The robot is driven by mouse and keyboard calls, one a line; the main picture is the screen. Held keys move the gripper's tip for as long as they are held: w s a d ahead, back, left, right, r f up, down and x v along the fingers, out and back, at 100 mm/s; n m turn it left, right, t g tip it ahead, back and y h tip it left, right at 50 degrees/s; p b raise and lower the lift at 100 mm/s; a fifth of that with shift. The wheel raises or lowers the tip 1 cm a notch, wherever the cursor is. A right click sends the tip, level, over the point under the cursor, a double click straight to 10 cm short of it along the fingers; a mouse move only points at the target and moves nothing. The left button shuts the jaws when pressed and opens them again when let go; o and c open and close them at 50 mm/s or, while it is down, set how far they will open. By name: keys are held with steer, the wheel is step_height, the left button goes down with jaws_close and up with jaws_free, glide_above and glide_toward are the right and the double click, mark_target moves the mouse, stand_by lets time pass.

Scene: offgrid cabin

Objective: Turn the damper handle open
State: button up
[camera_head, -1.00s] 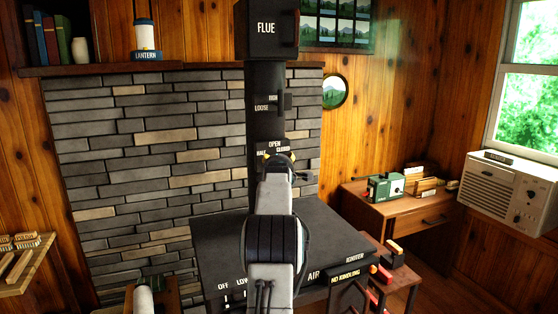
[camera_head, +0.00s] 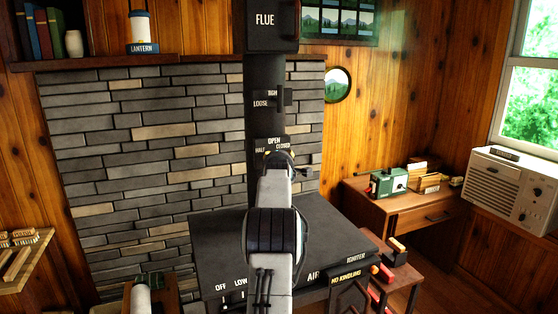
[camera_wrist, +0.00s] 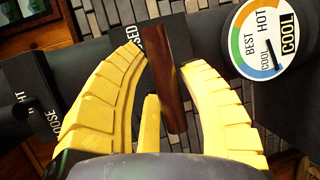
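The dark flue pipe (camera_head: 265,100) rises behind my arm in the head view. A plate on it (camera_head: 272,141) reads OPEN, HALF and CLOSED. My gripper (camera_wrist: 160,58) is at this plate; in the head view (camera_head: 278,158) my wrist hides most of it. In the wrist view, the brown damper handle (camera_wrist: 168,80) stands between my two yellow fingers.
A round dial (camera_wrist: 270,45) marked COOL, BEST and HOT is on the pipe close to my right finger. A LOOSE plate (camera_wrist: 38,115) is on the left side. The stove top (camera_head: 335,240) lies below my arm, and a desk (camera_head: 400,208) stands to the right.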

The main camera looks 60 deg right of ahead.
jaws_close()
steer(key=shift+w+m+y, duration=0.1)
steer(key=shift+m+y, duration=0.3)
steer(key=shift+m, duration=0.3)
steer(key=shift+o, duration=1)
jaws_free()
steer(key=shift+w+a, duration=0.1)
steer(key=o, duration=0.3)
steer(key=shift+v, duration=6.05)
